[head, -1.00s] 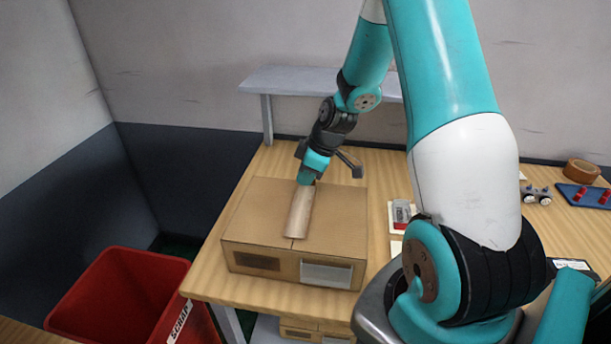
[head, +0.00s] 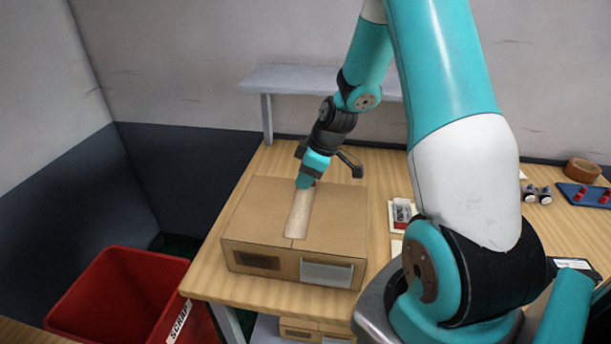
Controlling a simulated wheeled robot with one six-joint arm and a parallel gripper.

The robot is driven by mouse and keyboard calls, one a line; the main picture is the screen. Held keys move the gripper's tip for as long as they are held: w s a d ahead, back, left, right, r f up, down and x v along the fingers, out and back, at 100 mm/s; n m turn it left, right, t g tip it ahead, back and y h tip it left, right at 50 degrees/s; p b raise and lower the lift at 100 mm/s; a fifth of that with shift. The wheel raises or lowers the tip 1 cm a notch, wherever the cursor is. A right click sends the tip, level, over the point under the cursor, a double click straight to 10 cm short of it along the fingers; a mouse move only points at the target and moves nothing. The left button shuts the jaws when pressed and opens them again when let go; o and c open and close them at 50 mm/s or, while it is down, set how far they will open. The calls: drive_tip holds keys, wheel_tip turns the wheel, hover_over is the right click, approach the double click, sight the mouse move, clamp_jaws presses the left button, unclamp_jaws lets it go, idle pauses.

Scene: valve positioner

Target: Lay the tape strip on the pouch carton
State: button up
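The pouch carton (head: 343,222) is a closed brown box on the wooden table, with a dark window and a pale label on its front. The tape strip (head: 299,215) is a pale tan band lying lengthwise on the carton's top, running from near the front edge toward the back. It looks flat against the top. My gripper (head: 305,182) points down at the strip's far end, at or just above the carton top. Its fingers are too small and hidden to tell whether they are open or shut, or touching the strip.
A red scrap bin (head: 120,290) stands on the floor at the left. A grey shelf (head: 300,80) is behind the carton. A small card with parts (head: 402,214), a tape roll (head: 583,170) and a blue tray (head: 580,194) lie to the right. Bare table shows left of the carton.

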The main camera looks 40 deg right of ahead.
drive_tip(key=b+v, duration=0.1)
drive_tip(key=v, duration=1.6)
drive_tip(key=shift+s+r, duration=0.15)
drive_tip(key=shift+s, duration=0.05)
drive_tip(key=shift+a, duration=0.1)
drive_tip(key=a+r, duration=0.1)
drive_tip(key=a, duration=1)
drive_tip(key=s+a+g+y, duration=0.1)
drive_tip(key=s+a+g, duration=0.2)
drive_tip(key=s+a, duration=1.3)
drive_tip(key=a, duration=0.4)
drive_tip(key=shift+s+r+m, duration=0.25)
drive_tip(key=shift+r+m, duration=0.05)
